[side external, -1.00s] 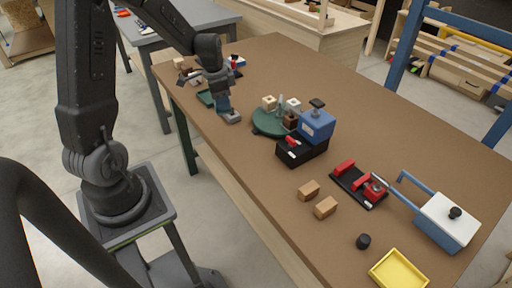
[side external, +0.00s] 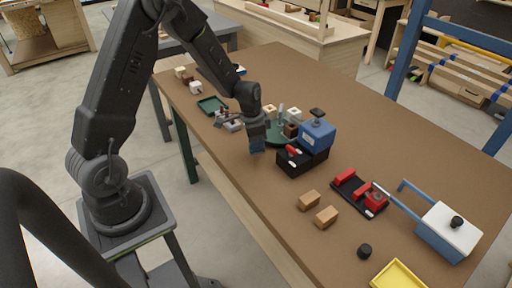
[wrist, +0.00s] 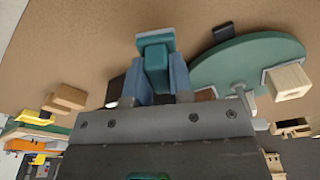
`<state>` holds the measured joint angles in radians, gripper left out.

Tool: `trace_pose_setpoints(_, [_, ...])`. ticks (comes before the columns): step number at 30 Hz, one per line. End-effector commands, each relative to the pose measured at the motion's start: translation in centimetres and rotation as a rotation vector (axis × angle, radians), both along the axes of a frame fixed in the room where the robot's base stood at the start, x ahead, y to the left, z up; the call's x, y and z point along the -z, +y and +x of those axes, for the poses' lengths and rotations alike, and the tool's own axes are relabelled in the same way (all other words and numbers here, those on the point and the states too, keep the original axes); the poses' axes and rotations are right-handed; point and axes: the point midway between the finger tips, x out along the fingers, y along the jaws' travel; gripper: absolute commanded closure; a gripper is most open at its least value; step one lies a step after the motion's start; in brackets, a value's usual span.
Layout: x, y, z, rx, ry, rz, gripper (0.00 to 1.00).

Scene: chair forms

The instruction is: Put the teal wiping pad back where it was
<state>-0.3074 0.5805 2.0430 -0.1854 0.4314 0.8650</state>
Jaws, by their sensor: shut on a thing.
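The teal wiping pad (wrist: 155,40) shows in the wrist view, held between the two blue-grey fingers of my gripper (wrist: 160,75). Its wider end sticks out beyond the fingertips. The pad is hard to make out there against the blue fingers. I cannot tell whether it touches the table.
The black box (side external: 296,164) and blue box (side external: 317,134) stand right of my gripper. A green tray (side external: 211,106) and a grey object (side external: 232,123) lie farther back. Wooden blocks (side external: 309,200) lie nearer. The table between my gripper and these blocks is clear.

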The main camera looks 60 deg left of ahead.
Motion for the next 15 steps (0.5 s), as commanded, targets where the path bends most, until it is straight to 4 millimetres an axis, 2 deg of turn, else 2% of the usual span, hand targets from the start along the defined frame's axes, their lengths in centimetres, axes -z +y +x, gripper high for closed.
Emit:
trace_pose_setpoints(3, [1.9, 0.0, -0.1, 0.000, 0.005, -0.001, 1.00])
trace_pose_setpoints(6, [2.7, 0.0, -0.1, -0.001, 0.002, 0.000, 1.00])
trace_pose_setpoints(15, [2.8, 0.1, -0.1, 0.000, 0.001, 0.000, 1.00])
